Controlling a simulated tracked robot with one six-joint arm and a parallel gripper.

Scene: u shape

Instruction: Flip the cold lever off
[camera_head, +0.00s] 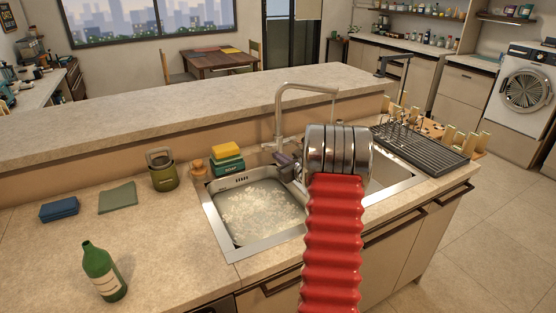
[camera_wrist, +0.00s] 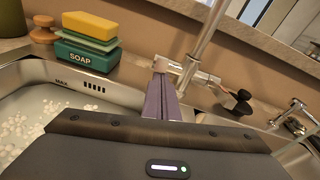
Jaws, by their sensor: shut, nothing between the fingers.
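The chrome faucet (camera_head: 281,115) rises behind the double sink, its spout bending right; its pipe also shows in the wrist view (camera_wrist: 207,35). A thin pale streak hangs below the spout. At the faucet's base, a chrome fitting (camera_wrist: 190,70) lies just beyond my fingers, and a black-knobbed lever (camera_wrist: 238,101) sits to the right. No hot or cold marking is readable. My gripper (camera_wrist: 162,76) is shut and empty, its purplish-grey fingertips close to the left part of the fitting; contact cannot be told. In the head view my gripper (camera_head: 282,159) is beside the faucet base, partly hidden by my wrist.
The left basin (camera_head: 250,253) holds sudsy water. A green canister (camera_head: 163,172) is farther left. A drying rack (camera_head: 430,145) lies right of the sink. The left counter has free room.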

